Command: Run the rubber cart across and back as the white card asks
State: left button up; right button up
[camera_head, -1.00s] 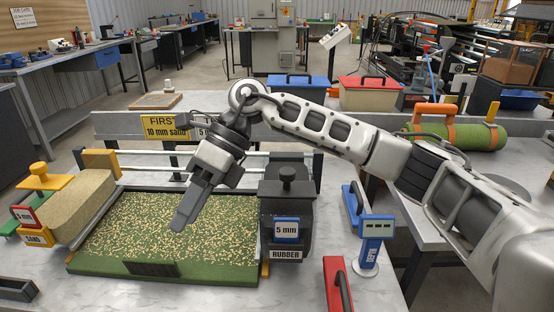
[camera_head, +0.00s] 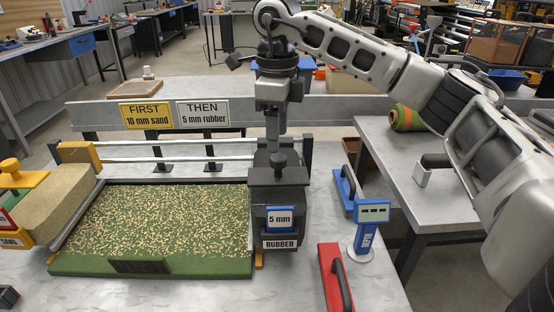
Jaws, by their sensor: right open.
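The rubber cart (camera_head: 262,190) is a dark box with a round knob (camera_head: 279,162), a blue "5 mm" tag and a "RUBBER" label. It stands at the right end of the green turf piece (camera_head: 160,215), which is speckled with pale grains. The white card (camera_head: 203,114) behind the rails reads "THEN 5 mm rubber". My right gripper (camera_head: 276,146) is open and points down just above the knob. I see its fingers nearly edge-on, so I cannot tell whether they straddle the knob. My left gripper is out of view.
The sand cart (camera_head: 57,195) stands at the left end of the turf. A yellow card (camera_head: 147,115) reads "FIRST 10 mm sand". A blue gauge (camera_head: 371,218) and a red-based handled tool (camera_head: 333,278) stand right of the rubber cart. Pale rails (camera_head: 185,143) run behind the turf.

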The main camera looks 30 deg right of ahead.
aim_at(276, 156)
notch_tip(276, 156, down, 6)
jog(key=shift+f, duration=0.25)
grip_shut()
jog(key=shift+a, duration=0.1)
